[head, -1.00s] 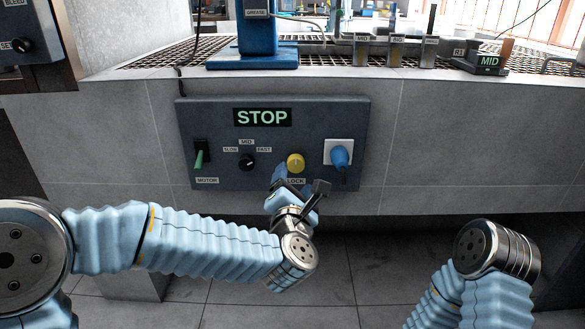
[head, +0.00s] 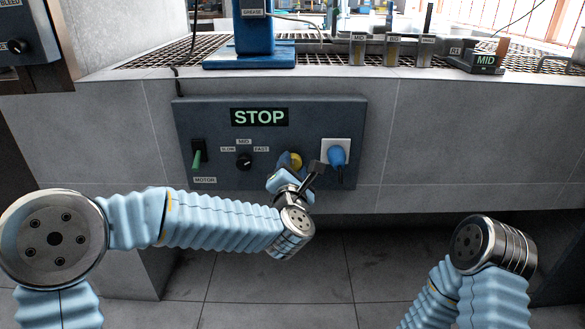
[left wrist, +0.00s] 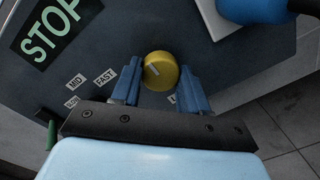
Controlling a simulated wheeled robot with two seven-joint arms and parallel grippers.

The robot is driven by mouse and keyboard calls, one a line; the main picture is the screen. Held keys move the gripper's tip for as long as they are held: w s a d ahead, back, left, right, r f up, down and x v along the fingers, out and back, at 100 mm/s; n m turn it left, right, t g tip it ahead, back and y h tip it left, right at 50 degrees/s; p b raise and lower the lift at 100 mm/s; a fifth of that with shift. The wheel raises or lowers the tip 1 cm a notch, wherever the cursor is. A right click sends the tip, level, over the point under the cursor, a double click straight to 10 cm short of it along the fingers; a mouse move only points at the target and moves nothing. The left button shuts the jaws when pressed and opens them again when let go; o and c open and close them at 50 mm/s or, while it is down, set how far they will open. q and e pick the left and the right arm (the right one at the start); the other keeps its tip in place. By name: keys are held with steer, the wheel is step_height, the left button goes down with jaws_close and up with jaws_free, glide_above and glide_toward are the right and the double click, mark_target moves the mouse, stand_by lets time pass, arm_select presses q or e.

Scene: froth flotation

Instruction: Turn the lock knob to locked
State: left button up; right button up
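The yellow lock knob (head: 296,160) is on the lower part of the dark control panel (head: 310,118), partly covered by my left gripper (head: 284,164) in the head view. In the left wrist view the knob (left wrist: 160,71) is round, with a pale, slanted pointer line on its face. My left gripper (left wrist: 160,84) is open, with one blue finger on each side of the knob. Gaps seem to show between fingers and knob; I cannot tell whether either touches. The lock label is mostly hidden. My right gripper is out of view.
The blue plug (head: 337,156) in a white socket is just right of the knob. The speed dial (head: 244,162) and green motor switch (head: 198,158) are to the left. A STOP display (head: 259,117) is above. A grated bench (head: 165,54) runs above the panel.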

arm_select(q)
steer(key=shift+c, duration=1)
steer(key=shift+m, duration=0.3)
steer(key=m+b, duration=0.1)
steer(key=m, duration=0.1)
steer(key=shift+m, duration=0.4)
steer(key=shift+d+m, duration=0.1)
steer(key=shift+m, duration=0.8)
steer(key=m, duration=0.2)
steer(key=shift+m, duration=0.3)
steer(key=m, duration=0.4)
steer(key=shift+r+p, duration=0.1)
steer(key=shift+p, duration=0.3)
steer(key=m+p, duration=0.2)
steer(key=m, duration=0.3)
steer(key=shift+m+y, duration=0.3)
steer(key=shift+m, duration=0.1)
